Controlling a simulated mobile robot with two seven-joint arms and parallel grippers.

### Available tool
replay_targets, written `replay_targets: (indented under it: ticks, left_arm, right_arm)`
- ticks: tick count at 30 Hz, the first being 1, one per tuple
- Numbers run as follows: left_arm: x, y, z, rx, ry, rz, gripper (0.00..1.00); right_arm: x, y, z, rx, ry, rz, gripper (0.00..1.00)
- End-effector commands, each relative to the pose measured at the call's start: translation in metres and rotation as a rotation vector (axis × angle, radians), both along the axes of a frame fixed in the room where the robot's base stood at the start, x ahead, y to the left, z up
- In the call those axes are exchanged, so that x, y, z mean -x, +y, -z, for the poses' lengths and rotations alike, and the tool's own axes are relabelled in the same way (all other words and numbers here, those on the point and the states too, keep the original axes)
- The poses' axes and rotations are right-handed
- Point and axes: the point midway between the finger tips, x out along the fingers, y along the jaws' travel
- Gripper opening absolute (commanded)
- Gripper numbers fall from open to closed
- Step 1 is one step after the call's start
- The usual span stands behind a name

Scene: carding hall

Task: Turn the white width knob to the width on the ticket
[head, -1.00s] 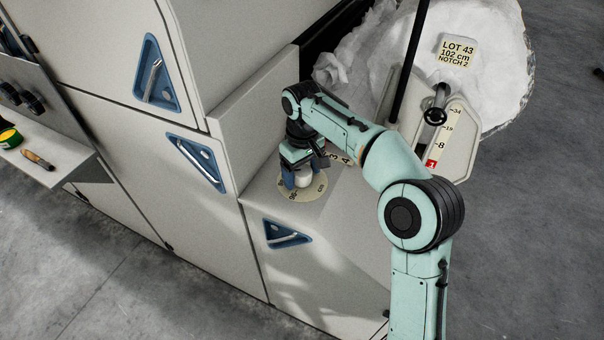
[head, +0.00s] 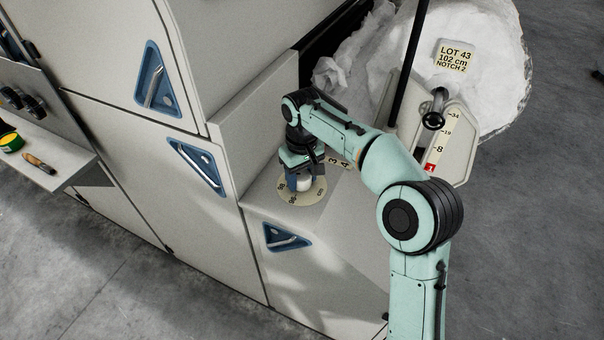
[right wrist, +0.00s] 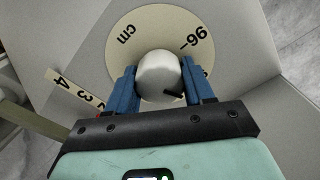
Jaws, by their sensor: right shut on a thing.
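The white width knob (right wrist: 158,76) stands on a cream round dial (right wrist: 125,55) marked "cm" and "96" in the right wrist view. A dark pointer mark shows on the knob's near side. My right gripper (right wrist: 160,80) has its blue fingers on both sides of the knob and is shut on it. In the head view the gripper (head: 299,182) points down over the dial (head: 313,192), hiding part of the knob. The ticket (head: 454,56) on the white fibre reads "LOT 43, 102 cm, NOTCH 2". My left gripper is not in view.
A notched lever plate (head: 460,140) with a numbered scale stands right of my right arm. A "3 4" scale strip (right wrist: 75,90) lies beside the dial. Blue recessed handles (head: 287,237) line the machine panels. A shelf (head: 60,175) at left holds a brush (head: 38,163).

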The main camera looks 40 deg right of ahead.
Motion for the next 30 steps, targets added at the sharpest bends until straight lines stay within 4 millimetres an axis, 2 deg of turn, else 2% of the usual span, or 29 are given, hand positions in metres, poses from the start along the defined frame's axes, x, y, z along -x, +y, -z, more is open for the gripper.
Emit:
replay_targets:
  ticks: [9,30]
  left_arm:
    - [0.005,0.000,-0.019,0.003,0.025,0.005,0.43]
    - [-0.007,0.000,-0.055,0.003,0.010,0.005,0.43]
  right_arm:
    - [0.000,0.000,-0.004,0.000,-0.002,0.265,0.22]
    - [-0.001,-0.001,-0.004,-0.001,-0.007,0.931,0.22]
